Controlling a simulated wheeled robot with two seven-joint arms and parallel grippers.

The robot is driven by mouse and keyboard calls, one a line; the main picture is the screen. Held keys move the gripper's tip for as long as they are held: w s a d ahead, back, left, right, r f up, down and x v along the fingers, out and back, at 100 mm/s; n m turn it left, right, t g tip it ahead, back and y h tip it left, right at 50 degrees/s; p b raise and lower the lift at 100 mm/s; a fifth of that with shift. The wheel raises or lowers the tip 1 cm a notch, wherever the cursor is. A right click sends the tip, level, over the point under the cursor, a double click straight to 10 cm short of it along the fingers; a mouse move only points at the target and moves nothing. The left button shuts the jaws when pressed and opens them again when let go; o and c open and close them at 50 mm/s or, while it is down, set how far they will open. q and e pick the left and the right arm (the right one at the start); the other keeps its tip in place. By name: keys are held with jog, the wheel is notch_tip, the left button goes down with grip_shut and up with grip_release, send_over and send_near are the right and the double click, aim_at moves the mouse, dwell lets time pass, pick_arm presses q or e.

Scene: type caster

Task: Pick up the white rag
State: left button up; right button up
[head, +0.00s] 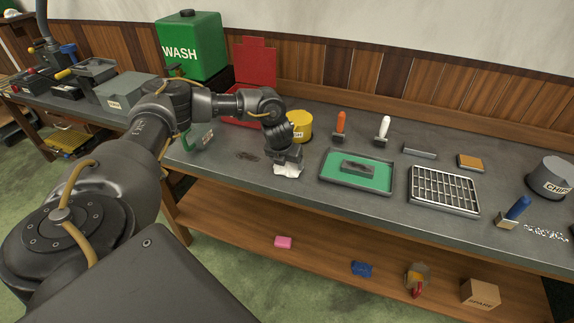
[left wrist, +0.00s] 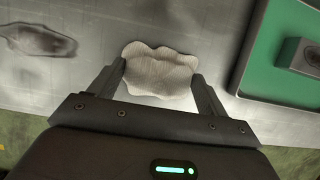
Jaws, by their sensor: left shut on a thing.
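The white rag (head: 288,170) is a small crumpled cloth at the front part of the grey workbench, below my left gripper (head: 287,160). In the left wrist view the rag (left wrist: 160,72) lies between the two fingers of my left gripper (left wrist: 161,82), which are shut on it. The rag bulges out past the fingertips. I cannot tell whether it touches the bench. My right gripper is in neither view.
A green-lined tray (head: 330,180) holding a dark block stands just right of the rag. A dark stain (head: 247,156) marks the bench to the left. A yellow tin (head: 299,125) and a red box (head: 256,66) stand behind. A metal grid (head: 443,190) lies further right.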

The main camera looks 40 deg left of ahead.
pick_arm(q)
jog(key=shift+r, duration=0.1)
jog(key=shift+r+b, duration=0.3)
notch_tip(320, 180, up, 3)
jog(key=shift+s+f+b, duration=0.1)
jog(key=shift+f+b, duration=0.1)
jog(key=shift+b, duration=0.35)
jog(key=s+d+r+p, duration=0.2)
jog(key=s+d+r, duration=0.1)
jog(key=s+r, duration=0.6)
jog(key=s, duration=0.4)
jog(key=shift+s+d+r+p, duration=0.15)
jog(key=shift+d+r+p, duration=0.15)
jog(key=shift+d, duration=0.1)
